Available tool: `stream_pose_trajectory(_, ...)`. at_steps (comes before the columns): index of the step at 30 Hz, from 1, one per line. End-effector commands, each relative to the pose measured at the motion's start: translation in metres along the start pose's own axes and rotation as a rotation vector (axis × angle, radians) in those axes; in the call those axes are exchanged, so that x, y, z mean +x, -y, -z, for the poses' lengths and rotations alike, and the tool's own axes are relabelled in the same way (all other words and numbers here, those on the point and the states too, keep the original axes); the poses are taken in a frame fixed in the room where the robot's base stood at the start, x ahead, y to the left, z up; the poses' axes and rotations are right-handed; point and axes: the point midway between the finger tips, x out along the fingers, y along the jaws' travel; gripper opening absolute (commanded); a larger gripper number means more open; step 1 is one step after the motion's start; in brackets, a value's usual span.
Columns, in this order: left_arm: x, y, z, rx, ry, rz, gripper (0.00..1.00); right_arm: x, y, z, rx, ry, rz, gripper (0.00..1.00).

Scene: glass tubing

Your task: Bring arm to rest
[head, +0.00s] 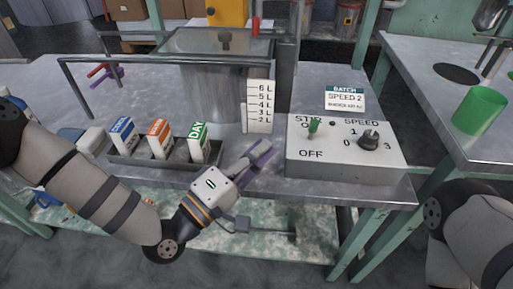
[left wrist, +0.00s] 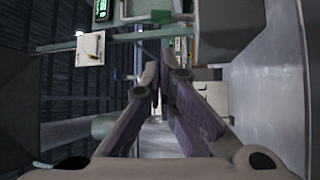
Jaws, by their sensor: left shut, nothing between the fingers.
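My left gripper (head: 262,153) comes in from the left in the head view. It hovers over the front part of the metal table (head: 240,183), between the row of small cartons and the control box. Its purple-padded fingers are shut with nothing between them. The left wrist view shows the same fingers (left wrist: 160,88) meeting at their tips. My right arm shows only as a link at the lower right of the head view; its gripper is out of the picture.
A control box (head: 345,165) with a green switch and a black knob stands right of the left gripper. A tray (head: 150,163) holds three cartons. A steel vessel (head: 212,95) with a level scale (head: 259,107) stands behind. A green cup (head: 478,110) is on the right table.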

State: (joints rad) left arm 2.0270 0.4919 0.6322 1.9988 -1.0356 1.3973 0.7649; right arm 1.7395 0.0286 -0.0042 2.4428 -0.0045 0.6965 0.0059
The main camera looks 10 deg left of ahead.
Motion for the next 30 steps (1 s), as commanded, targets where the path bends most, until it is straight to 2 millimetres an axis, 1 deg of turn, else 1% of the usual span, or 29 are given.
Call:
stream_pose_trajectory(13, 0.0, 0.0, -0.001, 0.001, 0.001, 0.002, 0.0, 0.0, 0.0, 0.0, 0.0, -0.001, 0.0, 0.0)
stream_pose_trajectory(14, -0.001, 0.002, -0.003, 0.002, 0.005, 0.014, 0.0, -0.001, 0.0, 0.0, 0.0, -0.003, 0.0, 0.0)
stream_pose_trajectory(15, -0.005, 0.008, -0.009, 0.008, 0.019, 0.051, 0.0, -0.004, 0.0, 0.001, 0.0, -0.008, 0.0, 0.0)
stream_pose_trajectory(17, -0.018, 0.024, -0.027, 0.027, 0.062, 0.16, 0.0, -0.013, 0.0, 0.001, 0.001, -0.023, 0.001, 0.0)
stream_pose_trajectory(19, -0.051, 0.053, -0.059, 0.068, 0.152, 0.361, 0.0, -0.029, 0.0, 0.003, 0.002, -0.051, 0.002, 0.0)
stream_pose_trajectory(20, -0.072, 0.066, -0.073, 0.092, 0.202, 0.46, 0.0, -0.036, 0.0, 0.004, 0.002, -0.065, 0.003, 0.0)
stream_pose_trajectory(21, -0.104, 0.081, -0.09, 0.126, 0.276, 0.593, 0.0, -0.046, 0.0, 0.006, 0.003, -0.086, 0.004, 0.0)
stream_pose_trajectory(23, -0.157, 0.096, -0.111, 0.178, 0.391, 0.78, 0.0, -0.061, 0.001, 0.009, 0.003, -0.116, 0.005, 0.0)
stream_pose_trajectory(24, -0.195, 0.101, -0.121, 0.212, 0.473, 0.899, 0.0, -0.07, 0.001, 0.011, 0.004, -0.137, 0.006, 0.0)
stream_pose_trajectory(26, -0.254, 0.102, -0.129, 0.26, 0.592, 1.069, 0.0, -0.085, 0.001, 0.015, 0.004, -0.171, 0.008, 0.0)
stream_pose_trajectory(27, -0.291, 0.097, -0.132, 0.288, 0.669, 1.174, 0.0, -0.095, 0.001, 0.017, 0.005, -0.194, 0.009, 0.0)
stream_pose_trajectory(29, -0.342, 0.085, -0.13, 0.324, 0.774, 1.313, 0.0, -0.108, 0.002, 0.021, 0.005, -0.226, 0.01, 0.0)
stream_pose_trajectory(30, -0.371, 0.076, -0.127, 0.342, 0.832, 1.393, 0.0, -0.115, 0.002, 0.023, 0.005, -0.245, 0.011, 0.0)
